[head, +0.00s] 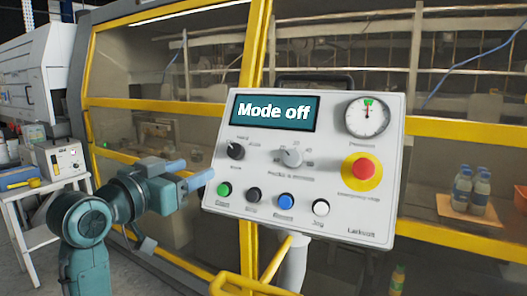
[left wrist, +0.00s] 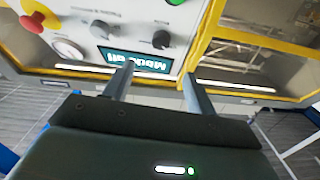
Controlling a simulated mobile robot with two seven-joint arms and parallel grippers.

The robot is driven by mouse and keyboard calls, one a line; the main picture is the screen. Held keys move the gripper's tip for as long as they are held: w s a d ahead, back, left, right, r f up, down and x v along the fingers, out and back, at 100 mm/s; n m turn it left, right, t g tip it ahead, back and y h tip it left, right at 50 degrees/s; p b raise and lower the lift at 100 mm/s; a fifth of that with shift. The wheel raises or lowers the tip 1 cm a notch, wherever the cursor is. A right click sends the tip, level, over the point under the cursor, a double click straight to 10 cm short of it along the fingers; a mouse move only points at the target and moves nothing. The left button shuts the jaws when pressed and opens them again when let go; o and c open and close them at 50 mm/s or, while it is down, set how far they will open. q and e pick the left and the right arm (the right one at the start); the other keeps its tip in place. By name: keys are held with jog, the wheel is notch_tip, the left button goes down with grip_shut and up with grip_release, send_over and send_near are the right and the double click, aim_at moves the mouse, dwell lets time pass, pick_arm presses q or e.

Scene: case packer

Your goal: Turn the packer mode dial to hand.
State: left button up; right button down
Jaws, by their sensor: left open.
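The black mode dial (head: 236,150) is on the left part of the light grey control panel (head: 350,215), below a teal display (head: 275,112) reading "Mode off". Small labels surround the dial, too small to read surely. The dial also shows in the left wrist view (left wrist: 161,40), where the panel appears upside down. My left gripper (head: 197,171) is just left of the panel, with its fingers pointing towards it. It is open and empty, apart from the dial. In the left wrist view, the fingers (left wrist: 156,82) are spread on either side of the view to the dial. My right gripper is not seen.
A grey dial (head: 291,157), a red emergency stop (head: 361,171), a gauge (head: 367,116) and a row of buttons (head: 285,201) share the panel. Yellow-framed glass guards (head: 455,128) stand behind it. A white table (head: 45,185) is at far left.

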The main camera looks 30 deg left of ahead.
aim_at(233, 152)
pick_arm(q)
jog(key=w+p, duration=0.2)
jog(key=w, duration=1)
jog(key=shift+d+r+p, duration=0.1)
jog(key=shift+p, duration=0.3)
jog(key=shift+w, duration=0.45)
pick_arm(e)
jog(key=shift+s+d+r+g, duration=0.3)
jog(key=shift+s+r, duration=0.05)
pick_arm(q)
jog(key=c, duration=1)
